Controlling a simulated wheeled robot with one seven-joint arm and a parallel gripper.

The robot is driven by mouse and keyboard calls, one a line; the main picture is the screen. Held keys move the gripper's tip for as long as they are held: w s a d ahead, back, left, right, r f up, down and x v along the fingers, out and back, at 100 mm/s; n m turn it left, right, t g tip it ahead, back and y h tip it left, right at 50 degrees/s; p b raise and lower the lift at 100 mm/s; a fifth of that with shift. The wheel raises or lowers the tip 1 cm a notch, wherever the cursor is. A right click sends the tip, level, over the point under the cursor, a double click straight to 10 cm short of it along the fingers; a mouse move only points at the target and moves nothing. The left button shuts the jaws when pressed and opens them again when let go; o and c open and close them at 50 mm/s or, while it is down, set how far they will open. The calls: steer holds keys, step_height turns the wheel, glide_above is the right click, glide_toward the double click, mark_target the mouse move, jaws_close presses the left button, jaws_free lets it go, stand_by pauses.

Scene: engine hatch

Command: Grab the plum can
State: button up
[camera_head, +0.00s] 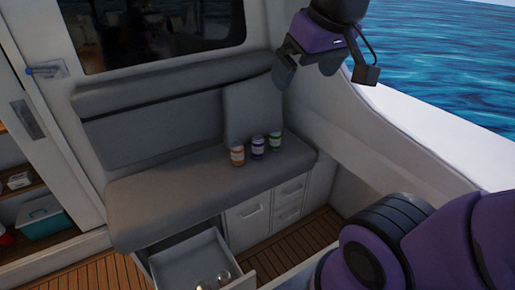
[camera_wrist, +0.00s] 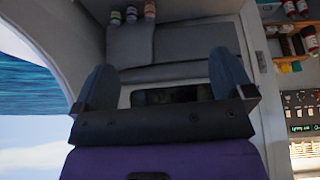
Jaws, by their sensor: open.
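The plum can (camera_head: 257,147), dark purple with a pale label, stands upright on the grey bench seat (camera_head: 160,190). It is the middle one of three cans, between an orange can (camera_head: 237,154) and a green can (camera_head: 275,142). The plum can also shows at the top of the wrist view (camera_wrist: 131,14). My gripper (camera_head: 305,69) is in the air, above and to the right of the cans in the head view, well apart from them. Its fingers are spread and empty, as the wrist view also shows (camera_wrist: 163,65).
A grey cushion (camera_head: 248,108) leans behind the cans. An open drawer (camera_head: 185,262) holding roundish things juts out below the bench. A white side wall (camera_head: 400,145) borders the right, with water beyond. Shelves with goods (camera_wrist: 290,30) show at right in the wrist view.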

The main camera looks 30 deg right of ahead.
steer(key=w+d+r+n, duration=0.1)
steer(key=w+r, duration=0.1)
steer(key=w, duration=1)
steer(key=n+g+y, duration=0.1)
steer(key=n+g, duration=0.3)
steer(key=n, duration=0.3)
glide_above(259, 137)
steer(key=f, duration=4.8)
steer(key=shift+s+d, duration=0.2)
steer(key=shift+d, duration=0.15)
steer(key=shift+d+f, duration=0.1)
steer(key=shift+f, duration=0.5)
steer(key=f, duration=0.5)
steer(key=shift+w+a, duration=0.3)
steer(key=f, duration=0.4)
steer(key=shift+s+a+f, duration=0.1)
steer(key=shift+a, duration=0.25)
steer(key=shift+f, duration=0.5)
steer(key=shift+a, duration=0.1)
steer(key=c, duration=1.3)
